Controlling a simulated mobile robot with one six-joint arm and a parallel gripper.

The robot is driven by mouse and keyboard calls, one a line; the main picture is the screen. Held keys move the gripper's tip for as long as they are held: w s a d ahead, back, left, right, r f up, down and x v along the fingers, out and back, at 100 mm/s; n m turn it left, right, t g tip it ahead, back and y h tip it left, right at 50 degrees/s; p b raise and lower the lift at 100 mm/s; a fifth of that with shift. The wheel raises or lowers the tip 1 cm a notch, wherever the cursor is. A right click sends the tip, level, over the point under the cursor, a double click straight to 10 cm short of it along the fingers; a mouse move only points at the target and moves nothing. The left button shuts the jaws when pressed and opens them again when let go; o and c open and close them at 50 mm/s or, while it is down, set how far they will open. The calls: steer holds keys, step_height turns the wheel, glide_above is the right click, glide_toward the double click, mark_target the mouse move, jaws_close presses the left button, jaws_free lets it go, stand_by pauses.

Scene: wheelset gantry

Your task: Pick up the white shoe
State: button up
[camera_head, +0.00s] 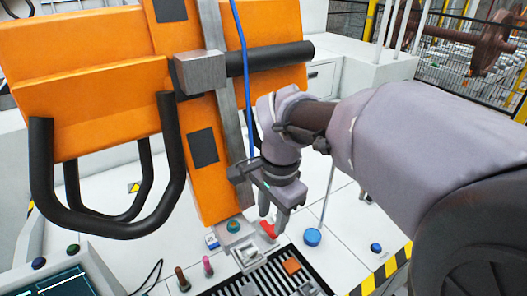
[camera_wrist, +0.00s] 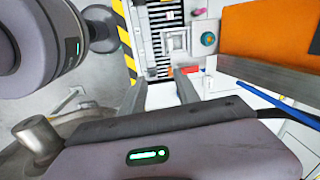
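I cannot pick out the white shoe with certainty in either view. My gripper (camera_head: 273,220) points down over the white worktop, just behind the slotted black grate. In the wrist view its two fingers (camera_wrist: 163,88) stand apart. A pale white patch (camera_wrist: 164,96) shows between them; I cannot tell whether it is the shoe or bare worktop. A red piece (camera_head: 268,229) lies beside the fingers, and it also shows right of them in the wrist view (camera_wrist: 191,71). A small white and blue piece (camera_head: 212,241) lies left of the gripper.
A large orange frame (camera_head: 207,150) with black bars stands close left of my arm. A blue cable (camera_head: 243,60) hangs beside it. The grate (camera_head: 262,276) carries an orange block (camera_head: 291,265) and grey blocks. A blue round cap (camera_head: 312,236) lies right. Hazard striping (camera_head: 385,272) marks the worktop edge.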

mark_target(252, 251)
steer(key=w+a+m+p, duration=0.1)
steer(key=w+a+p, duration=0.1)
steer(key=w+a, duration=0.15)
steer(key=shift+g+h, duration=0.3)
steer(key=shift+g, duration=0.1)
steer(key=f+b, duration=0.1)
steer(key=f, duration=0.4)
steer(key=s+a+f+b, duration=0.1)
steer(key=f, duration=0.5)
steer(key=f+b, duration=0.1)
steer(key=f, duration=0.5)
steer(key=shift+s+a+f+b, duration=0.15)
steer(key=shift+a+f+b, duration=0.1)
steer(key=shift+a+b, duration=0.1)
steer(key=shift+d, duration=0.1)
jaws_close()
